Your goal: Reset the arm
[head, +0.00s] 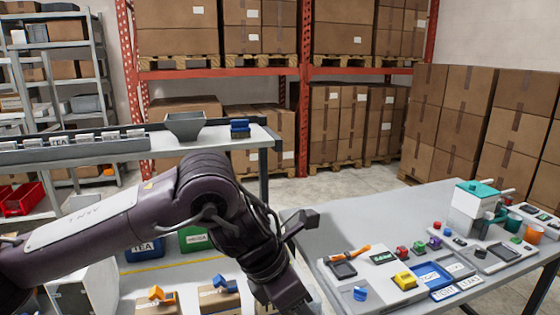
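My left arm (205,210) comes in from the left, bends at a dark elbow and runs down past the bottom edge, between the shelf and the grey table. A small dark block juts out to the right of its lower link, above the table's left corner. The fingers of my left gripper do not show. My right arm and gripper are not in view.
The grey table (385,203) at right holds a white and teal machine (474,207), an orange-handled tool (350,255), a yellow block (404,281) and cups. Boxes stand behind.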

